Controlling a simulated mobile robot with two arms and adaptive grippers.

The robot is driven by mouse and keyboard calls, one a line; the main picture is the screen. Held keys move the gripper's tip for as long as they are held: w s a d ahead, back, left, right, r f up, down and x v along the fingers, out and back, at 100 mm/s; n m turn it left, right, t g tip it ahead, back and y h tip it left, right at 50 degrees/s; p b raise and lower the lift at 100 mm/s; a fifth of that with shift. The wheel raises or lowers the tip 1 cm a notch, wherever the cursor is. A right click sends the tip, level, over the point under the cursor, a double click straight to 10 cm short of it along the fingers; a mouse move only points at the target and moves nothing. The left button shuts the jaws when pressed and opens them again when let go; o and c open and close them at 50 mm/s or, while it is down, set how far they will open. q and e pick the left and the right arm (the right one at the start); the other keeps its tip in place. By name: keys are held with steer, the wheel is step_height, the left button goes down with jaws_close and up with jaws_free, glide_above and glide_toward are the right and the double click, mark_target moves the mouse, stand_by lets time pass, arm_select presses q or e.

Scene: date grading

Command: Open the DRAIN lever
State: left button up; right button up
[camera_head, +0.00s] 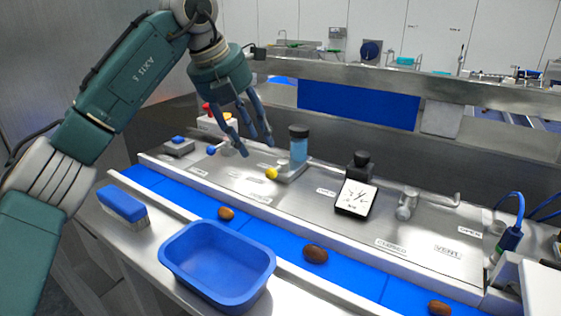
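My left gripper (257,149) hangs over the steel panel (300,210) with its fingers apart and nothing between them. A small blue ball knob (211,150) is left of the fingers, and a yellow ball knob (271,173) is just below and right of the fingertips. Contact with either is not visible. The labels near these knobs are too small to read, so I cannot tell which part is the DRAIN lever. A metal lever valve (407,203) at the right is beside labels reading CLOSED, VENT and OPEN. My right gripper is not in view.
A light-blue cylinder with a dark cap (299,148) and a black-framed dial (356,197) stand on the panel. A blue belt (284,238) carries dates in front. A blue tub (218,292) and brush (122,203) are nearer. A red-topped button box (216,122) is behind.

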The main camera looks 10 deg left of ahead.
mark_target(269, 169)
arm_select(q)
steer(key=p+x, duration=0.2)
steer(key=x, duration=0.6)
steer(key=shift+d+f+p, duration=0.15)
steer(key=shift+f+p, duration=0.15)
steer(key=shift+p, duration=0.1)
steer(key=shift+w+d+f, duration=0.2)
steer(key=shift+f, duration=0.45)
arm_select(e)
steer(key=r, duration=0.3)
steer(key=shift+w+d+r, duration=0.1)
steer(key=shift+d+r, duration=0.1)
